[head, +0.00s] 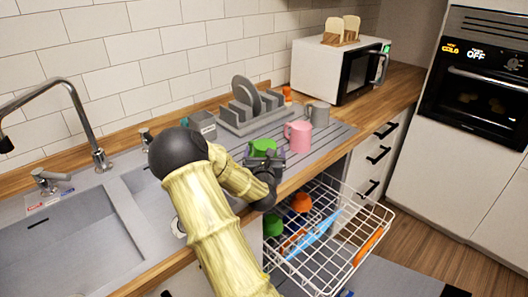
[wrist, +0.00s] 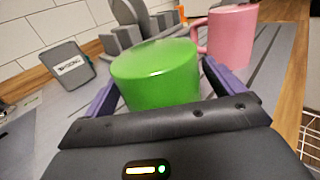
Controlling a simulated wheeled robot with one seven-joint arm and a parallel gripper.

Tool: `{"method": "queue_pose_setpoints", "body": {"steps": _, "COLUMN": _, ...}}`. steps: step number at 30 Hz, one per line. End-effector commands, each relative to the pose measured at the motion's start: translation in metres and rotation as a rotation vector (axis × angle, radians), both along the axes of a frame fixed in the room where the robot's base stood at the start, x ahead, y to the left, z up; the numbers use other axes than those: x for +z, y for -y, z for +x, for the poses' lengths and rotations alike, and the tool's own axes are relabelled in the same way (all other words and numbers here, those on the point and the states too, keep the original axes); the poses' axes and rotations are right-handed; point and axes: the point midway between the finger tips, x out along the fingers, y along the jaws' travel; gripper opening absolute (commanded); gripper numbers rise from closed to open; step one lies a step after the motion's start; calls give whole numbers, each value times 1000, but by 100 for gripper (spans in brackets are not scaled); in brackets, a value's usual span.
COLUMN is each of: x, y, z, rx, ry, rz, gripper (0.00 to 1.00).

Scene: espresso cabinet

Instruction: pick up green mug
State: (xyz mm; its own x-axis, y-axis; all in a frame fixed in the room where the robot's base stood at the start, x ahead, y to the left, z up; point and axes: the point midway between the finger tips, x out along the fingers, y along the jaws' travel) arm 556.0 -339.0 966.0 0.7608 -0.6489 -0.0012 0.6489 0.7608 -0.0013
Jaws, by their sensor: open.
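The green mug (wrist: 158,80) stands on the grey ridged drainboard. In the wrist view it sits between the two purple fingers of my gripper (wrist: 160,98), which are spread to either side of it. The fingers are open, and I cannot tell whether they touch the mug. In the head view the green mug (head: 262,147) is partly hidden behind my gripper (head: 264,162). I cannot see its handle.
A pink mug (head: 298,136) stands close to the right of the green mug, with a grey mug (head: 319,114) behind it. A grey dish rack (head: 250,110) is behind. A small grey box (head: 202,124) is at left. An open wire basket (head: 325,240) is below the counter edge.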

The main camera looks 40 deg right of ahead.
Motion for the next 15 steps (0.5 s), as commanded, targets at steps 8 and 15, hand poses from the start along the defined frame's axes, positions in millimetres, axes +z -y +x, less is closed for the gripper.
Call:
{"method": "queue_pose_setpoints", "body": {"steps": 8, "x": 0, "y": 1, "z": 0, "rx": -1, "ry": 0, "rz": 0, "gripper": 93}}
{"method": "queue_pose_setpoints", "body": {"steps": 15, "x": 0, "y": 2, "z": -1, "rx": -2, "ry": 0, "rz": 0, "gripper": 93}}
